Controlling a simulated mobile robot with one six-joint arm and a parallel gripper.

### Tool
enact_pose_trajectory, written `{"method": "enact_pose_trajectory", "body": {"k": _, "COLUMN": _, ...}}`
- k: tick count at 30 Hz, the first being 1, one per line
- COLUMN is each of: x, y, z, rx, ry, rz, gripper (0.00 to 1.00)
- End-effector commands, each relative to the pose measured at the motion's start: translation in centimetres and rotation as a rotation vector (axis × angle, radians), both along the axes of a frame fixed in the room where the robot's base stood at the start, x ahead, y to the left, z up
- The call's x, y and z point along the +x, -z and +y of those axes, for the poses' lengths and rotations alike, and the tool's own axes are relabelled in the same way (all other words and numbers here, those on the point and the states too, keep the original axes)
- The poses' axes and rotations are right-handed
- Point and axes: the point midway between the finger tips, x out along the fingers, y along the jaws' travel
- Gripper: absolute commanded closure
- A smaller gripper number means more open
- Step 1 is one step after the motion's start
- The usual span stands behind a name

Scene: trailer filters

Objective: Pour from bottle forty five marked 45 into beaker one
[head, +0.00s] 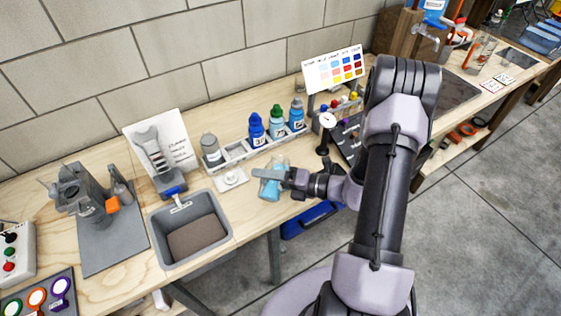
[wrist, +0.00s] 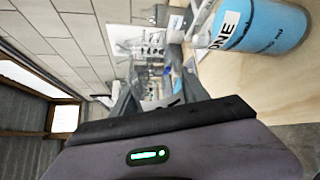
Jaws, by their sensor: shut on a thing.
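Beaker one (head: 270,190) holds light-blue liquid and stands on the bench near its front edge. In the wrist view the beaker (wrist: 262,32) is large at the upper right, with a label reading ONE. My gripper (head: 290,178) is over the right side of the beaker. It is shut on a pale grey-blue thing (head: 267,173), probably a bottle lying sideways over the beaker's top. Its number cannot be read, and whether liquid flows cannot be told. In the wrist view my gripper (wrist: 155,98) shows only partly, and its held thing is unclear.
A white rack (head: 240,151) behind the beaker holds blue, green and light-blue capped bottles. A grey bottle (head: 211,150) stands at its left end. A grey bin (head: 188,240) is to the left. A dark gauge stand (head: 325,132) is close on the right.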

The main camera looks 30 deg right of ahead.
Motion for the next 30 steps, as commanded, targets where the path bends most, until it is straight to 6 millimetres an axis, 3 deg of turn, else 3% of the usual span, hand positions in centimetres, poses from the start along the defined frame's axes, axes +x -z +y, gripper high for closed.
{"method": "enact_pose_trajectory", "body": {"k": 30, "x": 0.23, "y": -0.49, "z": -0.21, "rx": 0.041, "ry": 0.000, "rz": 0.044, "gripper": 1.00}}
